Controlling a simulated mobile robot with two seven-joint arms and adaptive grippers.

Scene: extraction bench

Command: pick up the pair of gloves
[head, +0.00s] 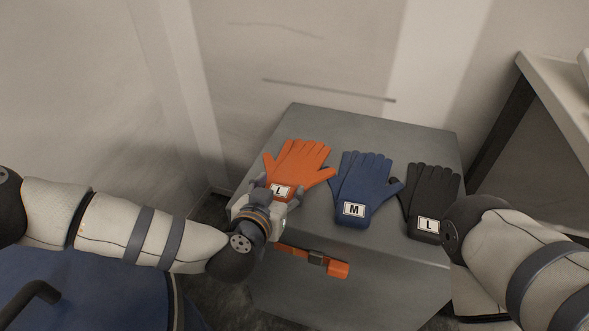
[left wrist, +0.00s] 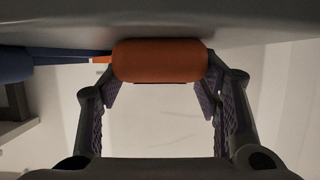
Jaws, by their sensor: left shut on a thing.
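Three pairs of gloves lie in a row on top of a grey cabinet. The blue pair (head: 364,180) in the middle reads M. The dark grey pair (head: 433,190) on the right reads L. My left gripper (head: 272,196) is at the cuff of the orange pair and shut on it. In the left wrist view the orange cuff (left wrist: 160,60) sits between the fingertips. I cannot tell whether the gloves are off the surface. My right gripper is not in view.
The grey cabinet (head: 330,118) stands by the wall. An orange strap-like piece (head: 337,269) is on its front, below my left gripper. A bench (head: 556,80) stands at the right. The cabinet top behind the gloves is clear.

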